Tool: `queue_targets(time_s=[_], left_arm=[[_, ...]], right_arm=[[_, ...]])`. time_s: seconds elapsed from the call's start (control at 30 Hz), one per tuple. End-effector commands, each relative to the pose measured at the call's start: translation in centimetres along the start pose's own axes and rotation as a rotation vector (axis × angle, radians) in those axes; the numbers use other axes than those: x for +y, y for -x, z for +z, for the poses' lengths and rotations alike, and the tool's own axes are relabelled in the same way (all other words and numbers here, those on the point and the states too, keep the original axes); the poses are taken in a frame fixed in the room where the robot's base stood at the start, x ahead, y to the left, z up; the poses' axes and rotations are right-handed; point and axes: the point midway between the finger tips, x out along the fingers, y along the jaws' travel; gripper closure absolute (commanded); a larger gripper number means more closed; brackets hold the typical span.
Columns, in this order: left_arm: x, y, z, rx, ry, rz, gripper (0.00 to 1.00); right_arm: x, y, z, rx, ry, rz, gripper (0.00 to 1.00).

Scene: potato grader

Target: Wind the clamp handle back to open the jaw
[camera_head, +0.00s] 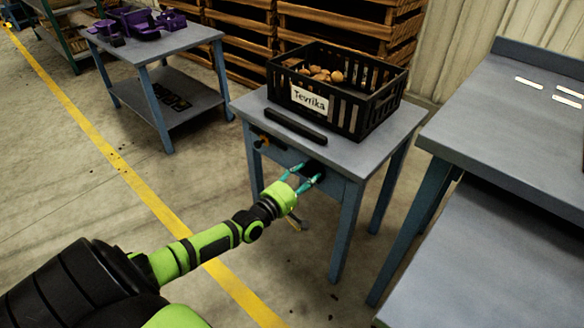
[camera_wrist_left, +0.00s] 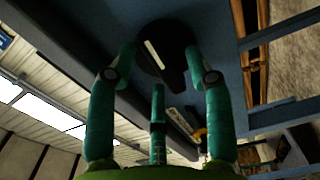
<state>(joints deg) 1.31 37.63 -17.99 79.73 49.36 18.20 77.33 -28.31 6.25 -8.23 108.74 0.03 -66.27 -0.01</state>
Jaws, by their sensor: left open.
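A black bar (camera_head: 295,126), likely the clamp's jaw, lies along the front edge of a small grey table. Below it, a dark part (camera_head: 314,166), likely the clamp handle's hub, sits at the table's front face, partly hidden by my fingers. In the left wrist view a round black part with a tapered arm (camera_wrist_left: 165,48) shows ahead, between the fingertips. My left gripper (camera_head: 308,174) is open, with its teal fingers spread at that part; it also shows in the left wrist view (camera_wrist_left: 160,60). I cannot tell whether the fingers touch it. My right gripper is not in view.
A black crate (camera_head: 378,105) of potatoes, labelled Tevrika, stands on the small table (camera_head: 350,155). An orange and black knob (camera_head: 261,143) sits left of the fingers. A larger grey table (camera_head: 500,140) stands close on the right. Floor is free on the left.

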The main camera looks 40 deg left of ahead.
Motion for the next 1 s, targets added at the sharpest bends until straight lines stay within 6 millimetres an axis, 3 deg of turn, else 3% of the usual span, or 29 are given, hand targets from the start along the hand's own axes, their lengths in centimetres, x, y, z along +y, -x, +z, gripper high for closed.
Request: queue_targets(time_s=[0.5,0.7,1.0], left_arm=[[-0.1,9.2,0.0,-0.001,0.000,-0.005,0.48],[0.0,10.9,0.0,-0.001,0.000,-0.002,0.48],[0.0,11.2,0.0,-0.001,0.000,0.000,0.48]], right_arm=[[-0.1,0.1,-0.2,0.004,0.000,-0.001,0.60],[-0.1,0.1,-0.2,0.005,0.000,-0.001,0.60],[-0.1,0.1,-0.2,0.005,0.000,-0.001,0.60]])
